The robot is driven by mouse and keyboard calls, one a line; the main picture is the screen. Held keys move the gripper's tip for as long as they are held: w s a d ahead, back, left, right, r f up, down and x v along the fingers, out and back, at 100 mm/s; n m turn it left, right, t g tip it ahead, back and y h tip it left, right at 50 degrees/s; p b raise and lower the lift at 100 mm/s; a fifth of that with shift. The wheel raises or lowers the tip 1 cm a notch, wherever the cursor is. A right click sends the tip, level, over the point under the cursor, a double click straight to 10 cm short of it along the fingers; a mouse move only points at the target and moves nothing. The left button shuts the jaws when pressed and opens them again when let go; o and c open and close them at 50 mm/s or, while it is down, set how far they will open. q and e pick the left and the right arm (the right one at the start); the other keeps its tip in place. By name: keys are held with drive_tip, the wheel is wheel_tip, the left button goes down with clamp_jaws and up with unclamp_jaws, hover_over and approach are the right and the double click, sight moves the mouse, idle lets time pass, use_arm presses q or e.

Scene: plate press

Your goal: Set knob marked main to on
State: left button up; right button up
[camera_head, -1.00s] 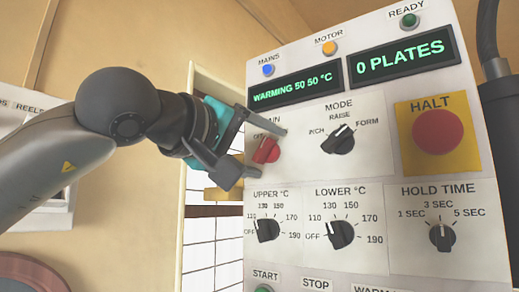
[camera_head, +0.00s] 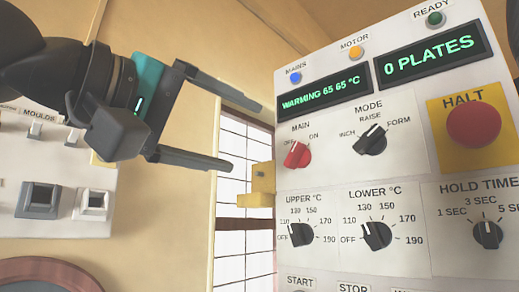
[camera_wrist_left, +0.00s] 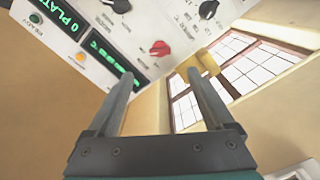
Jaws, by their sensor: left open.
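The red knob (camera_head: 297,154) under the label MAIN sits on the white control panel (camera_head: 345,185), with OFF at its upper left and ON at its upper right. Its grip leans to the upper right; its exact pointer setting is too small to tell. My left gripper (camera_head: 244,136) is open and empty, left of the panel and apart from the knob. In the left wrist view the knob (camera_wrist_left: 160,48) shows beyond the two open fingers (camera_wrist_left: 159,76). The display (camera_head: 325,98) reads WARMING 65 65 °C. My right gripper is not in view.
The MODE knob (camera_head: 370,140), the UPPER knob (camera_head: 301,234) and the LOWER knob (camera_head: 376,235) are close by. The red HALT button (camera_head: 474,125) is at the right. A yellow block (camera_head: 261,184) stands by the panel's left edge. A switch panel (camera_head: 55,165) is at the left.

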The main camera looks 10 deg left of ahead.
use_arm(q)
drive_tip(key=shift+v, duration=1.1)
